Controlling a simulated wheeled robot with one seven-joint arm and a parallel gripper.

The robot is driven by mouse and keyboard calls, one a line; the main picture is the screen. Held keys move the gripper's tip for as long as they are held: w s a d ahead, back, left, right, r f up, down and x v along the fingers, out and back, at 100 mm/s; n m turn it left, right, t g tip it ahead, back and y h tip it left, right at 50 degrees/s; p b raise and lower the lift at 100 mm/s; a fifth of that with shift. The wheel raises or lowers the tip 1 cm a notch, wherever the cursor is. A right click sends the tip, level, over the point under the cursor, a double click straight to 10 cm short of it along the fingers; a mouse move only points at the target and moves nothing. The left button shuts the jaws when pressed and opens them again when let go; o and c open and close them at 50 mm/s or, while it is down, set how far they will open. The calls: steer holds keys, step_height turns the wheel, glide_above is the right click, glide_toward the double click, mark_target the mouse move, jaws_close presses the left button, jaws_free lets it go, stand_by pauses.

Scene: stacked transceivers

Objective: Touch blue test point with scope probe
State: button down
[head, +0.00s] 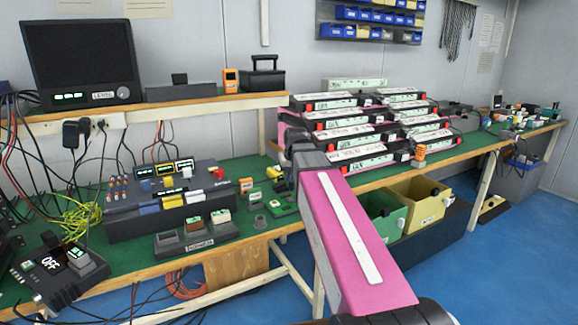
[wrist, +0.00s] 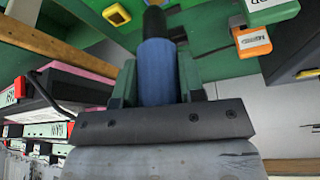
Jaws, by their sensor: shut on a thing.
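The scope probe (wrist: 157,72) is a blue cylinder with a black end, seen in the wrist view. My gripper (wrist: 158,80) is shut on it, with a dark green finger on each side of the blue body. The black end points away from the wrist, toward a green surface with a yellow square part (wrist: 116,14). I cannot tell whether the probe touches anything. In the head view my arm hides the probe and most of my gripper. A green board (head: 281,202) lies just left of my arm on the bench. I cannot pick out the blue test point in either view.
Stacked transceivers (head: 352,133) with white labels stand right of my arm. A grey module rack (head: 150,222) stands to the left. An orange-and-white labelled block (wrist: 252,42) is right of the probe. Green (head: 391,222) and yellow (head: 423,211) bins sit below the bench.

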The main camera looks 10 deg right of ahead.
steer(key=w, duration=0.1)
steer(key=w+r, duration=0.1)
steer(key=w, duration=0.1)
steer(key=shift+w+r, duration=0.2)
steer(key=shift+r, duration=0.15)
steer(key=shift+f, duration=2.85)
steer(key=shift+f, duration=0.7)
steer(key=shift+r, duration=0.1)
step_height(320, 180, up, 7)
stand_by(0.5)
